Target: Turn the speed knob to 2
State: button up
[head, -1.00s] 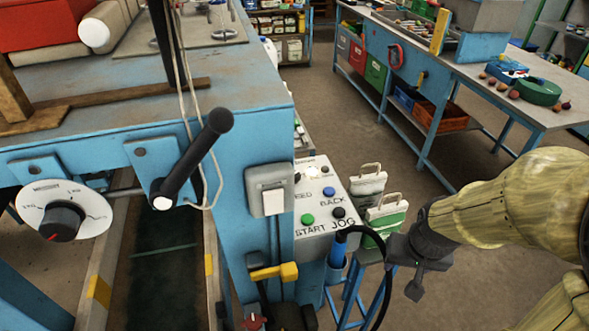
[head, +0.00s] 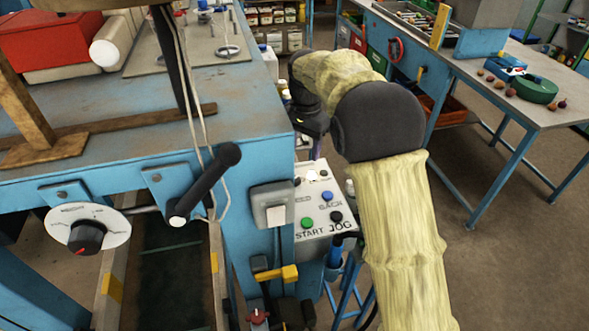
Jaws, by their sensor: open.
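The control panel (head: 322,237) is a pale sloped box at the machine's right corner, with START, JOG and BACK lettering. It bears a green button (head: 306,223), a blue button (head: 327,196) and a black button (head: 336,216). A small white control (head: 312,176) sits near its upper edge; I cannot tell its setting or whether it is the speed knob. The speed lettering is partly cut off by the machine's corner. My gripper (head: 311,140) is dark, small and partly hidden, above and behind the panel's far edge. It is open, apart from the panel, with nothing seen in it.
A large white dial with a black knob (head: 87,236) is on the machine's left front. A black lever (head: 205,183) sticks out beside it. A grey switch box (head: 271,206) and yellow handle (head: 277,274) are left of the panel. A workbench (head: 545,112) stands at right.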

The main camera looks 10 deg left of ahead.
jog(key=shift+a+r, duration=0.2)
jog(key=shift+a, duration=0.45)
jog(key=shift+a+r, duration=0.2)
jog(key=shift+a, duration=0.4)
jog(key=shift+f, duration=0.1)
notch_tip(320, 180, down, 11)
jog(key=shift+r+p, duration=0.1)
jog(key=shift+p, duration=1)
jog(key=shift+w+d+f, duration=0.1)
jog(key=shift+w+f, duration=0.05)
jog(key=shift+f, duration=0.35)
jog(key=shift+s, duration=0.2)
jog(key=c, duration=1)
jog(key=shift+o, duration=0.2)
